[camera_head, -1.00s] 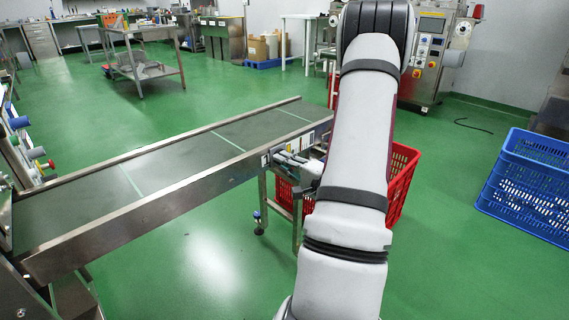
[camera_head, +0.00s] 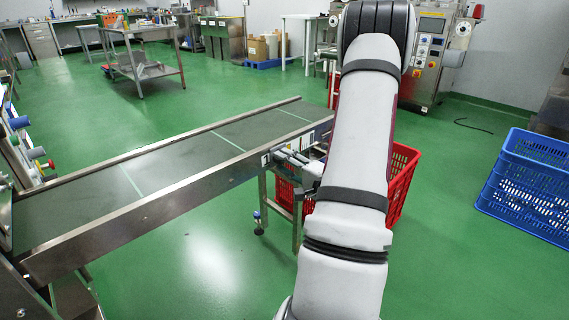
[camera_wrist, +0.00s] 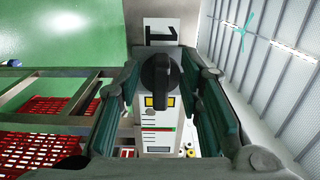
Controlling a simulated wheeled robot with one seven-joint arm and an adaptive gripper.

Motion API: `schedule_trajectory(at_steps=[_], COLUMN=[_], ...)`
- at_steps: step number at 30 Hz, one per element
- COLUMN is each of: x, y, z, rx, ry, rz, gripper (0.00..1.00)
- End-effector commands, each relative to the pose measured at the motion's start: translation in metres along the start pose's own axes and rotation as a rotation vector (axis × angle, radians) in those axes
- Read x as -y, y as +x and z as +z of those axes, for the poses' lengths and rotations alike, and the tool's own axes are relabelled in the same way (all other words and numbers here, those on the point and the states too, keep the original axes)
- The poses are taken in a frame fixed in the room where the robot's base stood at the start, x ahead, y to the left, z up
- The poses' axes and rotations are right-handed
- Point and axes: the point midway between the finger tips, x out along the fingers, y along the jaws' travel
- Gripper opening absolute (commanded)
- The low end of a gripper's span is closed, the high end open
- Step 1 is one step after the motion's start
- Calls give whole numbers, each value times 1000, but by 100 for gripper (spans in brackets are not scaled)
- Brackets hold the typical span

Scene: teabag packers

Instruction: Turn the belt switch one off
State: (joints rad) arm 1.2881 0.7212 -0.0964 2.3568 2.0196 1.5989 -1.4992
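The belt switch is a black rotary knob (camera_wrist: 160,82) in the middle of the wrist view. Its grip stands roughly upright in the picture, below a white label with a black "1" (camera_wrist: 160,32). My gripper (camera_wrist: 162,75) has its two dark green-padded fingers on either side of the knob, open, with a narrow gap beside it. Whether a finger touches the knob is hard to tell. In the head view, my gripper (camera_head: 292,160) is at the near side of the conveyor belt's end (camera_head: 215,150), and the knob itself cannot be made out there.
A red crate (camera_head: 401,175) stands on the floor behind my arm, and it also shows in the wrist view (camera_wrist: 38,148). A blue crate (camera_head: 525,190) is at the right. A packing machine (camera_head: 430,65) stands at the back. Green floor (camera_head: 200,260) is clear in front.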

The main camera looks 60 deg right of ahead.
Motion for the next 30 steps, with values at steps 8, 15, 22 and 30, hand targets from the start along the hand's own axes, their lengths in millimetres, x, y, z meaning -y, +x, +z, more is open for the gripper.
schedule_trajectory(at_steps=[8,15,22,30], x=[0,-1,-1,0], y=[-50,-94,-114,-115], z=[-1,0,0,0], rx=[-5,-5,-2,-1], ry=[2,2,0,0], rz=[2,2,2,1], gripper=[33,33,33,33])
